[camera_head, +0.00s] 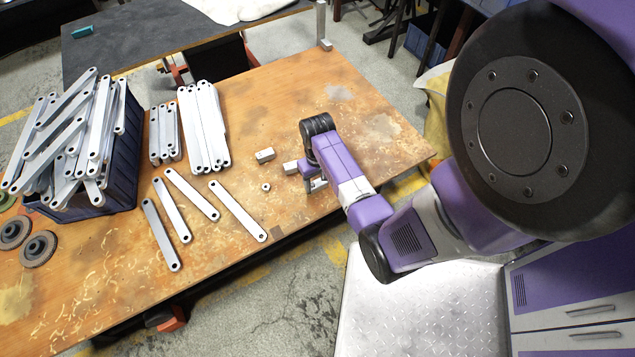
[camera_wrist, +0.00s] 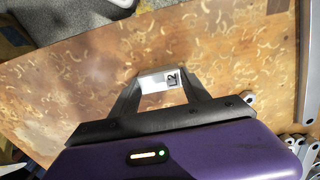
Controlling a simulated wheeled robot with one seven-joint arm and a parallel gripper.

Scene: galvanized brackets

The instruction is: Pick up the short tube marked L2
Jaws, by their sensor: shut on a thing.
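The short tube marked L2 (camera_wrist: 158,82) is a pale metal piece with a black "L2" on its right part in the wrist view. My gripper (camera_wrist: 160,88) is shut on it, with one dark finger at each end. I cannot tell whether the tube touches the table.
Another short tube (camera_head: 265,154) and a small ring (camera_head: 266,187) lie to the left on the wooden table (camera_head: 300,95). A dark blue crate (camera_head: 122,165) of bars stands at the far left. The table's right end is clear.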

